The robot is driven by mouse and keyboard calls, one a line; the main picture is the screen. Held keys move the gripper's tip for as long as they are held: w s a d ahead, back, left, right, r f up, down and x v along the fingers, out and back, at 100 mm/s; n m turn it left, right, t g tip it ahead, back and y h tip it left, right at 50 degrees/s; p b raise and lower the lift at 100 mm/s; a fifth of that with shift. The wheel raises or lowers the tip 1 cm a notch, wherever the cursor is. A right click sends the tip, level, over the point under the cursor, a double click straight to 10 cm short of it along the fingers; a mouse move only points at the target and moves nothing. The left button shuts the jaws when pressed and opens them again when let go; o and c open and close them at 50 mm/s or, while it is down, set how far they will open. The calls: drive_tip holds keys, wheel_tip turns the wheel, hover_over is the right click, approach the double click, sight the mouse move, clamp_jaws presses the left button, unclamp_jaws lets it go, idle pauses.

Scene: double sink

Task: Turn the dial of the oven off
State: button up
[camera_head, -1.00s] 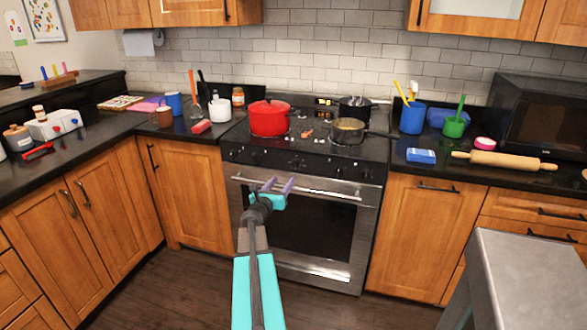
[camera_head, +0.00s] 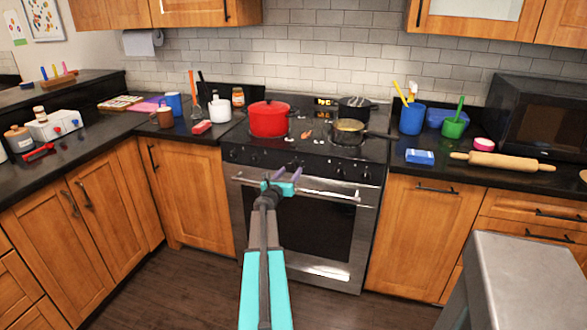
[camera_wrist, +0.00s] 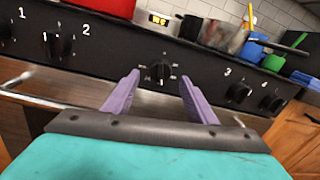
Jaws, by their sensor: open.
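The oven (camera_head: 318,215) stands in the middle of the counter run, with a black knob panel along its upper front. In the wrist view the black oven dial (camera_wrist: 160,74) sits mid-panel, ringed by small white marks I cannot read. My gripper (camera_wrist: 158,82) is open and empty, with one purple finger on either side of the dial in the picture. The fingertips look short of the dial, not touching it. In the head view my gripper (camera_head: 285,177) is in front of the panel near the handle, and the dial is hard to make out there.
Burner knobs numbered 1 and 2 (camera_wrist: 60,46) are left of the dial, and 3 (camera_wrist: 240,92) and another are right. The oven handle (camera_head: 325,192) runs below the panel. A red pot (camera_head: 268,120) and pans (camera_head: 347,131) stand on the stovetop.

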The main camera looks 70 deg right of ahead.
sight(294, 167)
drive_tip(key=shift+d+p, duration=0.35)
drive_tip(key=shift+d, duration=1.7)
drive_tip(key=shift+c, duration=0.6)
drive_tip(key=c, duration=0.9)
drive_tip(key=shift+c, duration=0.2)
